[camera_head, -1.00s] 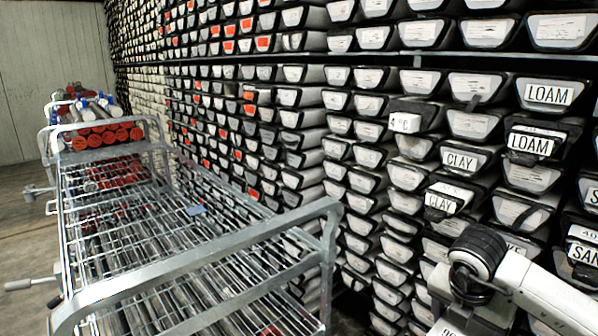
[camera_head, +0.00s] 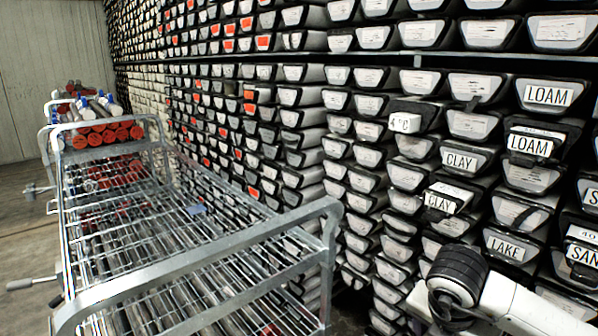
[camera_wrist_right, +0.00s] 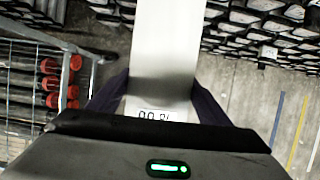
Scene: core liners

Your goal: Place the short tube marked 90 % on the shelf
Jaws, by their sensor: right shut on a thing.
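My right gripper (camera_wrist_right: 160,92) is shut on a pale, long tube (camera_wrist_right: 165,45) in the right wrist view. A white label on the near end of the tube shows dark print that looks like "90 %", partly cut off by the gripper body. The tube's far end runs out of the top of that view. In the head view my right arm shows at the bottom right, but its gripper and the tube are out of sight. The tall shelf (camera_head: 440,53) is packed with trapezoid-ended liners, and a metal rail crosses it. My left gripper is in neither view.
Bare floor shows beyond the cart.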

